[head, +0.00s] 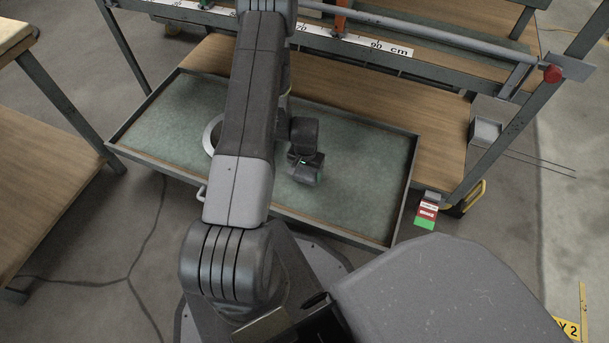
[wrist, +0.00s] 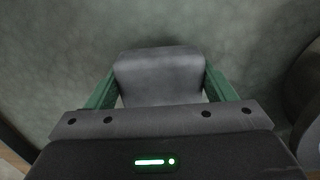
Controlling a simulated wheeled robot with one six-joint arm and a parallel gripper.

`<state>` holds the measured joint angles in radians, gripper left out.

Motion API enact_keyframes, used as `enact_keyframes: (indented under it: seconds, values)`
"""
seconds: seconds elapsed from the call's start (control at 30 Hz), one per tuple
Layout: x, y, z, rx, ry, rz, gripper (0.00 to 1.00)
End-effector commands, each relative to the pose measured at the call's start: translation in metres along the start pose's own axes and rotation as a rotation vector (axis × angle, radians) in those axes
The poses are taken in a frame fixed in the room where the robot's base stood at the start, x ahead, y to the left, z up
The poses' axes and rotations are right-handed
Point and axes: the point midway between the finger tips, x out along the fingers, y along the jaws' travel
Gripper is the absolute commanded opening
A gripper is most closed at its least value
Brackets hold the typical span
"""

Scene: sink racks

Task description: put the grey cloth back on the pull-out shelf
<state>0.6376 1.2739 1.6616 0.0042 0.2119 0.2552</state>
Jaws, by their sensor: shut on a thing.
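The grey cloth (wrist: 158,75) shows in the wrist view as a soft grey block between the two green fingers of my gripper (wrist: 160,88). The fingers are shut on its left and right sides. In the head view my gripper (head: 307,172) is over the middle of the pull-out shelf (head: 365,158), a tray with a green-grey surface and a low dark rim. The cloth is hidden by my gripper and arm in that view. The shelf surface lies below the cloth in the wrist view; I cannot tell whether they touch.
A pale round rim (head: 211,134) shows on the shelf's left part, partly hidden by my arm. The shelf's right part is clear. A wooden board (head: 435,145) and a bench frame with a ruler strip (head: 345,41) stand behind. A wooden bench (head: 45,165) is at left.

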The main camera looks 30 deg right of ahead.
Motion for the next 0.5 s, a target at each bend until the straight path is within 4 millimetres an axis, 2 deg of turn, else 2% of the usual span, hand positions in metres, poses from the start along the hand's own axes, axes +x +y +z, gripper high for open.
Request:
enact_keyframes:
  seconds: [0.03,0.1,0.47,0.5]
  values:
    - [0.012,0.0,0.001,0.0,-0.003,0.001,0.52]
    - [0.02,0.0,0.001,0.0,-0.002,0.001,0.52]
    - [0.023,0.0,0.0,0.0,-0.001,0.0,0.52]
    - [0.024,0.0,0.0,0.0,-0.001,0.0,0.79]
